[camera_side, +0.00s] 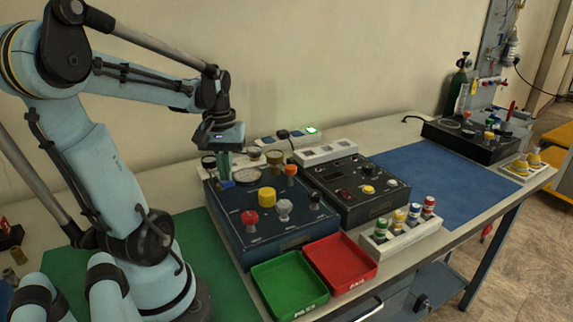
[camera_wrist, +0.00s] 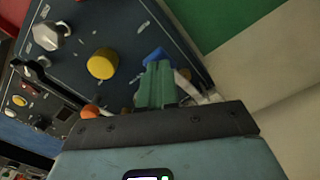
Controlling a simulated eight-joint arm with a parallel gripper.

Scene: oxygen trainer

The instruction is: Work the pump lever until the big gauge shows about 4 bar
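The dark blue pump panel (camera_side: 232,222) stands on the bench with red, yellow, grey and orange knobs. A large round gauge (camera_side: 247,175) sits at its back, beside my gripper; its reading is too small to make out. My gripper (camera_side: 226,180) points down over the panel's back left part. A blue piece (camera_side: 228,185) shows at its fingertips, and it also shows in the wrist view (camera_wrist: 155,56); it may be the lever's end. The green fingers (camera_wrist: 155,84) look close together there. I cannot tell whether they grip the blue piece. The rest of the lever is hidden.
An orange knob (camera_side: 291,170) and yellow knob (camera_side: 267,196) stand right of my gripper. Smaller gauges (camera_side: 274,157) are behind. A second black panel (camera_side: 345,187) adjoins at right. Green (camera_side: 290,296) and red (camera_side: 350,277) trays lie in front. The green mat (camera_side: 205,240) is clear at left.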

